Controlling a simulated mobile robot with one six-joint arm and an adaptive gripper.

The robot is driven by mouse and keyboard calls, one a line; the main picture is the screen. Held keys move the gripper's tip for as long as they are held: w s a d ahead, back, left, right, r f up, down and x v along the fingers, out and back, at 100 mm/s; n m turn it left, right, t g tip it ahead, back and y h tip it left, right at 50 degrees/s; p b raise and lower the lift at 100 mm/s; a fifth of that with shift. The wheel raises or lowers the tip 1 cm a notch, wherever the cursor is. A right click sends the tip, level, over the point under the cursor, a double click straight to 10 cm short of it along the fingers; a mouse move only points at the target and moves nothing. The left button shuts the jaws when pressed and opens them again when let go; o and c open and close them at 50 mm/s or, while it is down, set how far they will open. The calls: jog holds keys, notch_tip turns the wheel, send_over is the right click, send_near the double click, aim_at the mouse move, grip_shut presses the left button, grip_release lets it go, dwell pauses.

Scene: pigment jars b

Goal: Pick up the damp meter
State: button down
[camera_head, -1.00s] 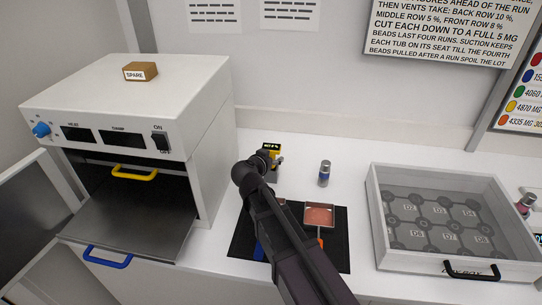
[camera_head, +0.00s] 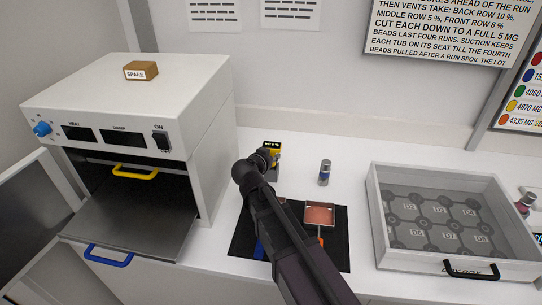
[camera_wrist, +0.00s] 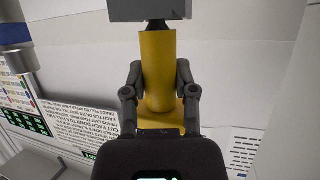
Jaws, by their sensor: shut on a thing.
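The damp meter (camera_head: 274,146) is yellow with a dark display on top, seen in the head view just beyond the end of my arm. In the wrist view its yellow body (camera_wrist: 157,62) stands between my gripper's two fingers (camera_wrist: 160,98), with a grey block at its upper end. My gripper (camera_head: 266,158) is shut on it.
A small blue-banded jar (camera_head: 325,172) stands right of the meter. A dark mat (camera_head: 335,255) holds a pan of reddish powder (camera_head: 319,215). An open-doored oven (camera_head: 130,75) is at left, a grey tray (camera_head: 375,215) at right. The back counter is clear.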

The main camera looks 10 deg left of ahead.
jog(key=shift+r+p, duration=4.8)
jog(key=shift+r, duration=0.05)
jog(key=shift+s, duration=0.1)
